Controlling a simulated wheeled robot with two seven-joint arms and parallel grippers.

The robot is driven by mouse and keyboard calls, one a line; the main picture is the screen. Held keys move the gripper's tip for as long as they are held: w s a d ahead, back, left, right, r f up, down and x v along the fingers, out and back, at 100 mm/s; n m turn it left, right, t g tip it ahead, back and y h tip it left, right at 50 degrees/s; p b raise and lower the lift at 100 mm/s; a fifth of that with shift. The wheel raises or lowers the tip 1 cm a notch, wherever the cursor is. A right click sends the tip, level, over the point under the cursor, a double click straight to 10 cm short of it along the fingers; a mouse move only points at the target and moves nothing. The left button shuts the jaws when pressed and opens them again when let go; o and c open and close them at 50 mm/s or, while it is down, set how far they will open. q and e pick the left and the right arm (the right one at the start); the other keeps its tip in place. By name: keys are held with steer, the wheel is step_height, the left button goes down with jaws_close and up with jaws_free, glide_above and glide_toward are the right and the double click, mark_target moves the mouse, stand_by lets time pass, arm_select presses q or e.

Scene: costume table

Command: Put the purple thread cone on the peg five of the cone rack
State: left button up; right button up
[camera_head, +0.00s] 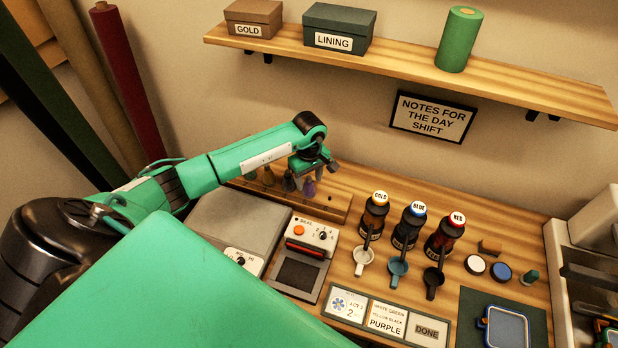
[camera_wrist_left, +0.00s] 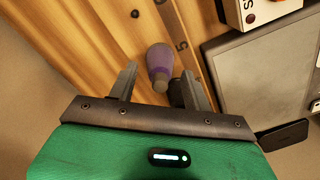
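The purple thread cone (camera_wrist_left: 159,63) stands on the wooden cone rack (camera_wrist_left: 95,28) beside the number 5 in the left wrist view. It also shows in the head view (camera_head: 309,187), at the right end of a row of cones. Its base and any peg under it are hidden. My left gripper (camera_wrist_left: 160,82) is open, its fingers apart on either side of the cone's narrow grey tip; contact is not visible. In the head view my left gripper (camera_head: 312,170) hangs just above the rack (camera_head: 338,208).
A dark cone (camera_head: 289,183) stands close beside the purple one. A control box (camera_head: 300,262) and a grey slab (camera_head: 235,228) lie in front of the rack. Several bottles (camera_head: 408,228) stand to the right. A shelf (camera_head: 400,62) hangs above.

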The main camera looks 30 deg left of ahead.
arm_select(q)
steer(key=shift+r, duration=0.55)
step_height(320, 180, up, 11)
steer(key=b, duration=0.3)
arm_select(e)
step_height(320, 180, down, 3)
steer(key=shift+f, duration=0.15)
arm_select(q)
steer(key=shift+s, duration=0.15)
arm_select(e)
steer(key=shift+a, duration=0.15)
